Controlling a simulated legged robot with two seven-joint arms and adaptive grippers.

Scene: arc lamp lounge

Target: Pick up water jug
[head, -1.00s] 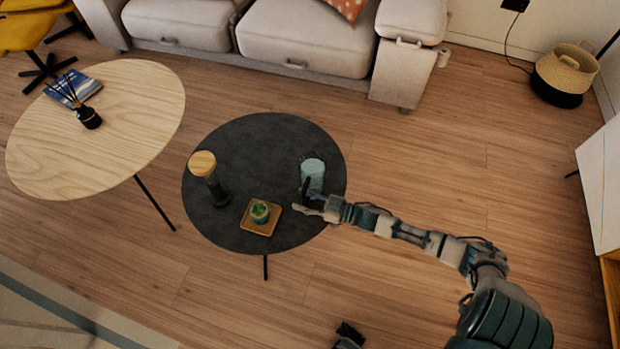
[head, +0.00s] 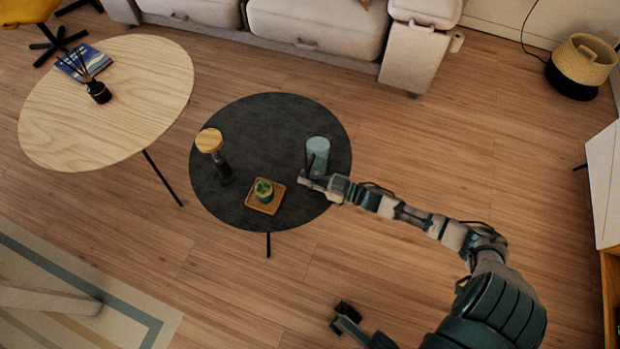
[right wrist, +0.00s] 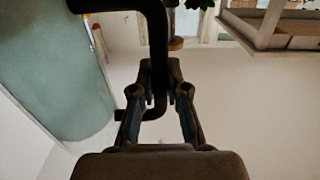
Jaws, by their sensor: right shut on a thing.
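The water jug (head: 317,150) is a pale teal, clear-looking cylinder at the right side of the round dark table (head: 285,112). Its dark handle (right wrist: 157,50) faces my right gripper (head: 312,182). In the right wrist view my right gripper (right wrist: 160,98) is shut on the handle, and the jug's teal side (right wrist: 58,75) fills the left. I cannot tell whether the jug's base touches the tabletop. A dark gripper, my left one (head: 345,315), shows at the bottom edge; its jaws are too small and dark to read.
A light wood table (head: 150,75) stands left, a sofa (head: 315,35) behind.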

